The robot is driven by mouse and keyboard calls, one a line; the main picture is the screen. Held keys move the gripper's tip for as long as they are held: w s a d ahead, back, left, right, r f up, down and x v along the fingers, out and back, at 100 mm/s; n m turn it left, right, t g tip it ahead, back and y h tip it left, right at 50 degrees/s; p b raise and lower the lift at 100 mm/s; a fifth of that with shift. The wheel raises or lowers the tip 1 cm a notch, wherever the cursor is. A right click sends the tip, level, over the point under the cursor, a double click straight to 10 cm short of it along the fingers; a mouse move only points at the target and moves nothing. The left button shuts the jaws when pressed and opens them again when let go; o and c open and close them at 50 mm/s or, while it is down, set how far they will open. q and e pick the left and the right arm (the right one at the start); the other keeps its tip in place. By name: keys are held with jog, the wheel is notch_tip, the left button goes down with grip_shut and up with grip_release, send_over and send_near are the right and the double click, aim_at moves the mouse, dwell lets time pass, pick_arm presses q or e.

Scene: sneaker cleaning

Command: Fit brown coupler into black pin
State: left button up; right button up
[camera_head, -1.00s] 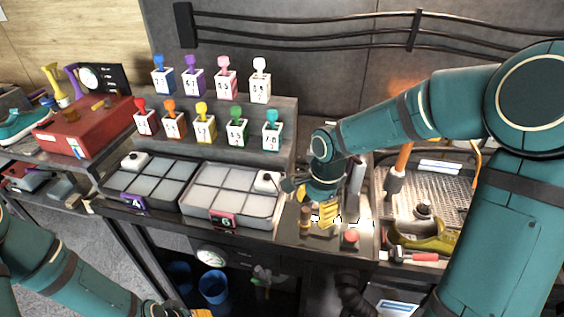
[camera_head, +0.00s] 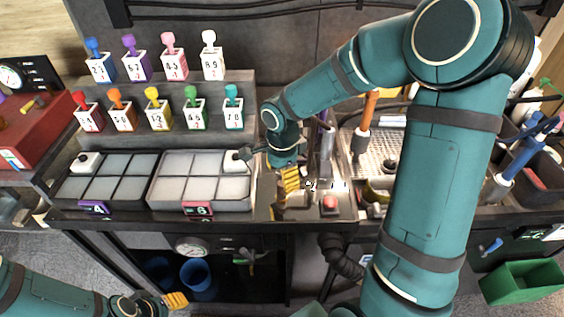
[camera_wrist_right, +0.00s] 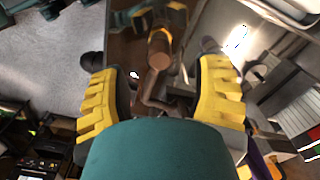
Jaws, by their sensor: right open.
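My right gripper (camera_head: 287,184) is low over the workbench, just right of the tray marked 6. In the right wrist view its two yellow ribbed fingers (camera_wrist_right: 160,95) are spread apart. A brown cylindrical piece (camera_wrist_right: 160,52), which looks like the coupler, shows beyond and between them, with clear space to each finger. A darker bent brown part lies just below it. I cannot make out the black pin for certain. My left gripper (camera_head: 164,301) is at the bottom left of the head view, away from the bench; its finger gap does not show.
Numbered colour-topped holders stand behind on a stepped rack (camera_head: 240,95). A perforated work surface (camera_head: 375,150) is farther right.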

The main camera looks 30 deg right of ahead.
aim_at(282, 189)
notch_tip(282, 189, down, 6)
jog(key=shift+r+b, duration=0.1)
jog(key=shift+b, duration=0.2)
grip_shut()
dwell(0.3)
